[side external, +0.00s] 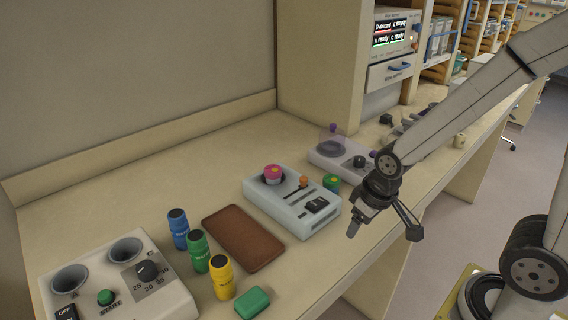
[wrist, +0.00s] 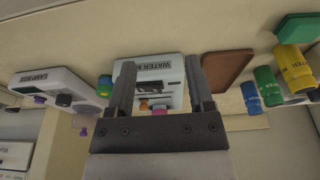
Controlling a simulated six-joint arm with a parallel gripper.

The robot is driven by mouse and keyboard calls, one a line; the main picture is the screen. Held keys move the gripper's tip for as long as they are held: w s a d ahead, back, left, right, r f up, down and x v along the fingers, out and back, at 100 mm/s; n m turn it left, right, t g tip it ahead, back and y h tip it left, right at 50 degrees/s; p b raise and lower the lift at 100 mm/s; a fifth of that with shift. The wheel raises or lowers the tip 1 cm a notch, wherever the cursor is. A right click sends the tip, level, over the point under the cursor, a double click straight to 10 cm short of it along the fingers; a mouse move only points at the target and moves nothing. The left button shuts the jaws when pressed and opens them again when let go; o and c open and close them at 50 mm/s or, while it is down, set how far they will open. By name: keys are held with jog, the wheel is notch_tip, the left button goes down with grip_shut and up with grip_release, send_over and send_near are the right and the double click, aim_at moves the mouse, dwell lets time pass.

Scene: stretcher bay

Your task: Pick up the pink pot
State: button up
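The pink pot (side external: 273,171) is a small round piece with a pink top. It sits on the left back part of a pale grey machine (side external: 316,226) on the bench. In the wrist view a bit of pink (wrist: 159,110) shows between my fingers, close to the gripper body, partly hidden. My gripper (side external: 384,230) is in the air near the bench's front edge, right of the machine and apart from the pot. In the wrist view its two fingers (wrist: 160,62) stand wide apart with nothing gripped.
A green-and-yellow pot (side external: 331,182) stands by the machine's right side. A brown mat (side external: 243,238), blue (side external: 178,229), green (side external: 198,251) and yellow (side external: 221,277) bottles and a green block (side external: 252,302) lie leftward. A lamp unit (side external: 343,160) stands behind the gripper.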

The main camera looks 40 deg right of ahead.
jog(key=o, duration=0.3)
jog(key=m+t+h, duration=0.6)
jog(key=m+t, duration=0.1)
jog(key=t, duration=0.1)
send_near(273, 176)
jog(key=w, duration=0.4)
jog(key=shift+a+r, duration=0.15)
jog(key=shift+a, duration=0.25)
jog(key=shift+w+d+f+m+g+h, duration=0.15)
jog(key=shift+f+m+h, duration=0.1)
jog(key=shift+m+h, duration=0.25)
jog(key=shift+s+d+f+m+g+h, duration=0.15)
jog(key=shift+f+m+h, duration=0.15)
jog(key=shift+h, duration=0.4)
jog(key=shift+s+d+f+m+g+h, duration=0.15)
jog(key=shift+f+m+g+h, duration=0.3)
jog(key=shift+h, duration=0.45)
